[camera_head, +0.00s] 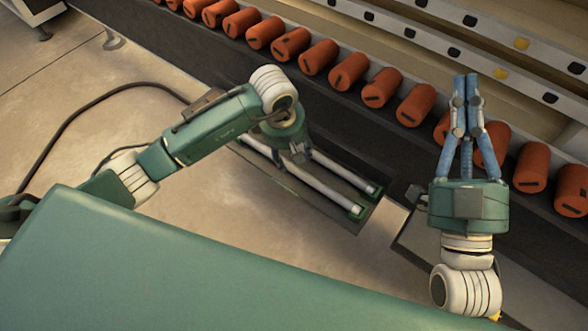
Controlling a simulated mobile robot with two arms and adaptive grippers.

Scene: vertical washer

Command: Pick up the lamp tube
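Two white lamp tubes with green ends lie side by side in a dark tray (362,222) on the floor. The front tube (318,190) and the back tube (340,172) both run from upper left to lower right. My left gripper (298,157) points down over the tubes, near their middle. Its fingers are small and partly hidden by its body, so I cannot tell their opening or whether they touch a tube. My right gripper (466,80) is to the right of the tray, pointing up the picture. Its blue fingers meet at the tips, with nothing between them.
A row of orange-red cylinders (348,72) lines the dark ledge of the machine behind the tray. A dark cable (75,115) curves over the floor at left. A light panel with dark and yellow fittings (460,20) is at upper right. Bare floor lies left of the tray.

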